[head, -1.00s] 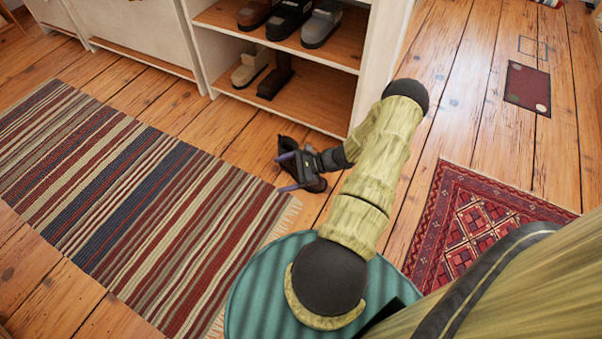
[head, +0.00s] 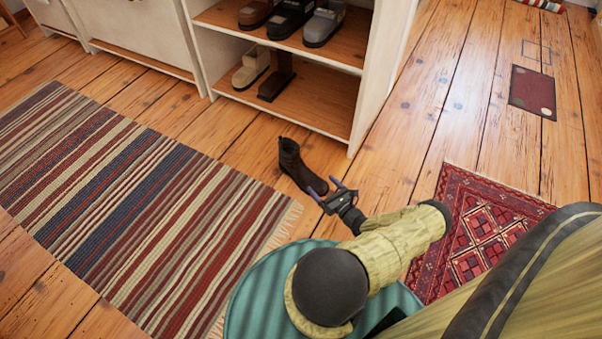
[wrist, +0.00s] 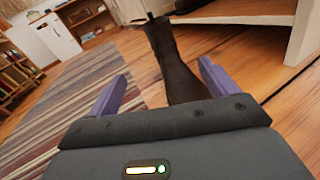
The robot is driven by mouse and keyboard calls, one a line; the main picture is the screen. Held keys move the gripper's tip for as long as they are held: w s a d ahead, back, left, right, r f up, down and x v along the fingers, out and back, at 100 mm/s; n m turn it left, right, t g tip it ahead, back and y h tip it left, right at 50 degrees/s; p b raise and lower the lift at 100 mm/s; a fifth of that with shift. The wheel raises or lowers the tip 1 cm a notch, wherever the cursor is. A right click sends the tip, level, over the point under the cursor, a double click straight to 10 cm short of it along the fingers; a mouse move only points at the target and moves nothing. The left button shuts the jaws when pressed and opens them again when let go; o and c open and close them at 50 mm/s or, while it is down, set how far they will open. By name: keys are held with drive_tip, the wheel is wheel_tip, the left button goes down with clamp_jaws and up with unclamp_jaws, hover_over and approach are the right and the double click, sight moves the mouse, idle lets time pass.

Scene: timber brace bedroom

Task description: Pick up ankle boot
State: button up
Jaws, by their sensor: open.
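A dark brown ankle boot (head: 300,167) stands upright on the wooden floor in the head view, between the striped rug and the shoe shelf. Its toe points toward my gripper (head: 326,190). My gripper is open, with two purple fingers, and is just in front of the boot's toe. In the wrist view the boot (wrist: 172,65) shows ahead, between and beyond the open fingers of my gripper (wrist: 163,92). The gripper body hides the lower part of the view. I cannot tell whether a finger touches the boot.
A white shelf (head: 357,80) holding several shoes stands behind the boot. The striped rug (head: 130,190) lies to the left, with its fringe near the boot. A red patterned rug (head: 480,225) lies to the right. Bare floor (head: 390,160) is clear right of the boot.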

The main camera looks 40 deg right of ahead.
drive_tip(key=b, duration=0.5)
approach(298, 160)
drive_tip(key=w, duration=0.5)
drive_tip(key=shift+w+d, duration=0.1)
drive_tip(key=shift+d, duration=0.05)
drive_tip(key=shift+w+r, duration=0.25)
drive_tip(key=shift+w, duration=0.15)
drive_tip(key=shift+w+f+b, duration=0.15)
drive_tip(key=shift+w+b, duration=0.4)
drive_tip(key=shift+w, duration=0.05)
drive_tip(key=w+b, duration=0.2)
drive_tip(key=w, duration=0.1)
drive_tip(key=shift+w, duration=0.15)
drive_tip(key=shift+w+b, duration=0.35)
drive_tip(key=shift+w, duration=0.05)
drive_tip(key=shift+r, duration=0.2)
drive_tip(key=shift+c, duration=0.3)
drive_tip(key=shift+d, duration=0.1)
clamp_jaws()
